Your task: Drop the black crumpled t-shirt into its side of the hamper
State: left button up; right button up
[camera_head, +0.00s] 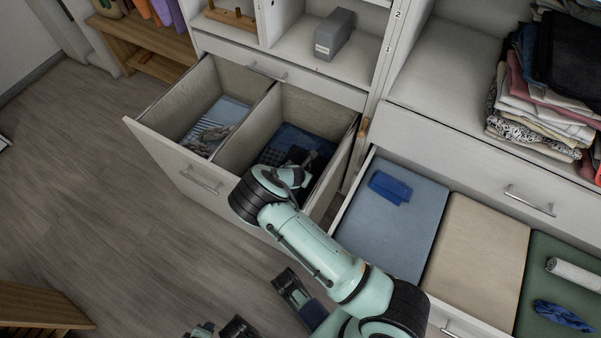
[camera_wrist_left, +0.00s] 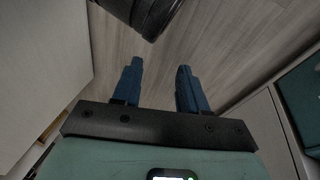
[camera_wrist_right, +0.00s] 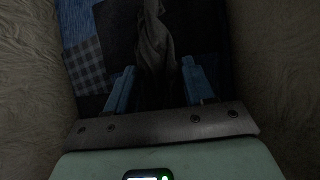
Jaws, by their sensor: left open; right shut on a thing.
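The hamper (camera_head: 165,155) is a pulled-out drawer with two compartments split by a divider. Its left side holds light blue and grey clothes (camera_head: 222,118); its right side holds dark blue and black clothes (camera_head: 292,138). My right gripper (camera_wrist_right: 157,78) is down inside the right compartment, between its walls. It is shut on the crumpled t-shirt (camera_wrist_right: 154,42), which looks dark grey in the shade and hangs over the dark clothes. Whether it touches them I cannot tell. My left gripper (camera_wrist_left: 157,75) is open and empty, above the floor.
On the right, an open drawer has a blue (camera_head: 408,225), a beige (camera_head: 478,255) and a green section (camera_head: 560,285). A dark blue folded cloth (camera_head: 390,187) lies on the blue one. Folded clothes (camera_head: 540,110) are stacked on the shelf. Floor at left is clear.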

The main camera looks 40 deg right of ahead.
jog(key=shift+f, duration=0.25)
jog(key=o, duration=1.1)
pick_arm(q)
jog(key=shift+w+a+f, duration=0.1)
jog(key=shift+w+f, duration=0.05)
jog(key=shift+w, duration=0.05)
jog(key=shift+s, duration=0.1)
pick_arm(e)
jog(key=shift+r, duration=0.15)
pick_arm(q)
jog(key=s+d+r+g+h+p, duration=0.1)
jog(key=s+d+r+g+p, duration=0.1)
jog(key=s+d+r+p, duration=0.1)
jog(key=s+r+p, duration=0.1)
jog(key=s+r, duration=0.1)
jog(key=s, duration=0.1)
jog(key=shift+s+d+m, duration=0.2)
jog(key=shift+s+m, duration=0.1)
jog(key=shift+s, duration=0.05)
pick_arm(e)
jog(key=v, duration=1.3)
jog(key=shift+w+d+r, duration=0.1)
jog(key=shift+w+d, duration=0.05)
jog(key=shift+d, duration=0.05)
